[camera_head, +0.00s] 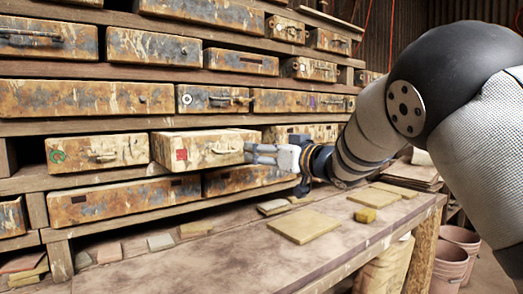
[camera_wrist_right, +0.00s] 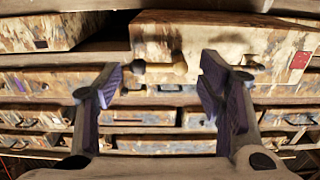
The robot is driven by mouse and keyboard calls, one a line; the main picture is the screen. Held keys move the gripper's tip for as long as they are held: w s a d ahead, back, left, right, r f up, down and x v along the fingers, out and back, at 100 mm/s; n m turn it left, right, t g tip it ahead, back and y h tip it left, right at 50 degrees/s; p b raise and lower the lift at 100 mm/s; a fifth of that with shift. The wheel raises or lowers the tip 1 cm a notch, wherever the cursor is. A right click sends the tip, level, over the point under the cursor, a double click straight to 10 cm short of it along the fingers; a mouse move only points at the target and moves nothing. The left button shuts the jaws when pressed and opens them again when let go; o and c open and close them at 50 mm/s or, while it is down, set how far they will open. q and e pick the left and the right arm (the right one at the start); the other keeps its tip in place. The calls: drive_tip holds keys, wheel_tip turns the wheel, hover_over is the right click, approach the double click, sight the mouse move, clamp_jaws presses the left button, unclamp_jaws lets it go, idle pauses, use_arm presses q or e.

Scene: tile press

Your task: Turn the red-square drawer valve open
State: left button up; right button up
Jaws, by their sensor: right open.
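The red-square drawer (camera_head: 199,163) is a rusty, paint-chipped box front in the rack, with a red square (camera_head: 181,155) on its left part. A strip of its pale top shows. In the right wrist view, the drawer front (camera_wrist_right: 220,42) appears inverted, with the red square (camera_wrist_right: 300,60) at the right edge. A pale handle-like knob (camera_wrist_right: 165,68) shows between the fingers. My right gripper (camera_head: 250,153) is at the right end of this drawer front, fingers pointing at it. It is open, with nothing gripped; contact with the knob cannot be told. My left gripper is out of view.
A green-circle drawer (camera_head: 97,152) sits to the left, and a white-circle drawer (camera_head: 212,99) is above. A wooden bench (camera_head: 225,255) runs below, with a flat tile (camera_head: 303,226) and a small yellow block (camera_head: 365,215). Pink buckets (camera_head: 452,262) stand at the lower right.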

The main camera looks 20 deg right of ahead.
drive_tip(key=shift+x, duration=0.85)
drive_tip(key=c, duration=1.1)
